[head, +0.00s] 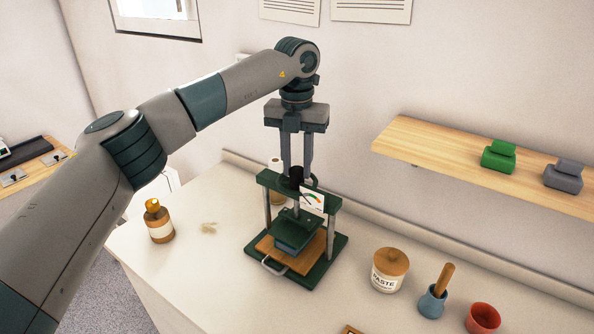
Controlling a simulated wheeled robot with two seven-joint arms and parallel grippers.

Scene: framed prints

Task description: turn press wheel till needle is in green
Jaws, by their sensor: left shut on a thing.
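A dark green press (322,266) stands on the pale counter, with a wooden board (265,246) and a green platen block (296,228) between its posts. A white gauge card (312,200) with a coloured arc is on the press's front at the top; its needle is too small to read surely. My left gripper (297,174) points straight down over the press top, its fingers shut on the dark press wheel (296,173). The fingers partly hide the wheel. My right gripper is not in view.
A brown bottle (159,223) stands left of the press. A paste jar (389,270), a blue pot with a wooden handle (433,301) and a red cup (482,318) stand to the right. A wooden shelf (430,150) holds green and grey objects.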

